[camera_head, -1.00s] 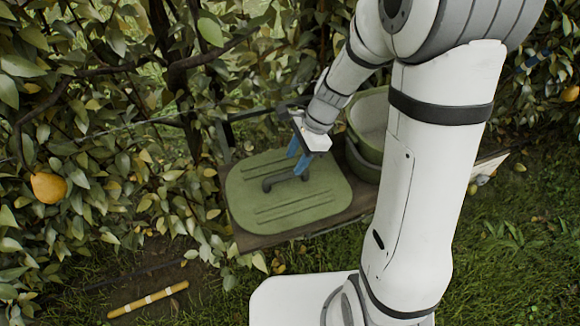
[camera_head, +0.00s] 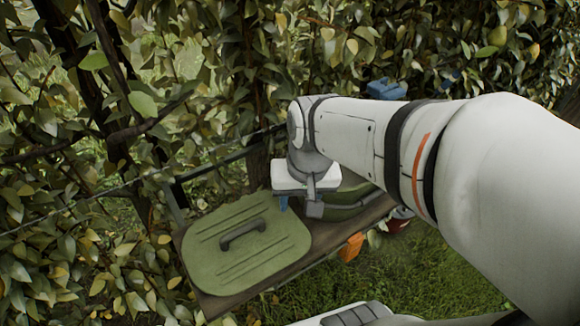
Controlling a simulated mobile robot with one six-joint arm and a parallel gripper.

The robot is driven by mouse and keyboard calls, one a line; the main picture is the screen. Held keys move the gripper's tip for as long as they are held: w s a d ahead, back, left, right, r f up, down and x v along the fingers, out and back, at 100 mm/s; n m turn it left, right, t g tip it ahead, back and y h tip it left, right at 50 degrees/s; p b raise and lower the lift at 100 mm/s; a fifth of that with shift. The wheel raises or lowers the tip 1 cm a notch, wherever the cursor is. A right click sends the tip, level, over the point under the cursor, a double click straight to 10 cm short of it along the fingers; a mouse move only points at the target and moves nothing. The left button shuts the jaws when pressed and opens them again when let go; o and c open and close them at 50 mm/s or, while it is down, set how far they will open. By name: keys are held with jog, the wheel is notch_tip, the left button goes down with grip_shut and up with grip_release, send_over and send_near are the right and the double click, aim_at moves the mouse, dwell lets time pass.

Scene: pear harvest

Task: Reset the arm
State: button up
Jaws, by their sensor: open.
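My arm reaches in from the right, and my gripper (camera_head: 285,204) hangs at its end over the wooden bench (camera_head: 232,298). Only a bit of its blue fingers shows below the white wrist; the rest is hidden by the wrist. It is open and appears empty. It is just right of the green lid (camera_head: 209,262), apart from the lid's dark handle (camera_head: 243,234). The lid lies flat on the left part of the bench. A green bin (camera_head: 345,207) stands right behind the wrist and is largely covered by my arm.
Dense leafy hedge fills the back and left, with a dark trunk at the left. A greenish pear (camera_head: 497,37) hangs at upper right. A blue object (camera_head: 386,90) sits in the foliage. An orange object (camera_head: 351,247) is by the bench's front edge. Grass lies in front.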

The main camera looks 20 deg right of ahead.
jog(key=shift+s+d+r+n+h, duration=0.15)
jog(key=shift+s+d+n, duration=0.15)
jog(key=shift+s+n, duration=0.2)
jog(key=shift+s+d+r+n+h, duration=0.15)
jog(key=shift+s+d+n, duration=0.2)
jog(key=shift+n, duration=0.15)
jog(key=shift+r, duration=0.1)
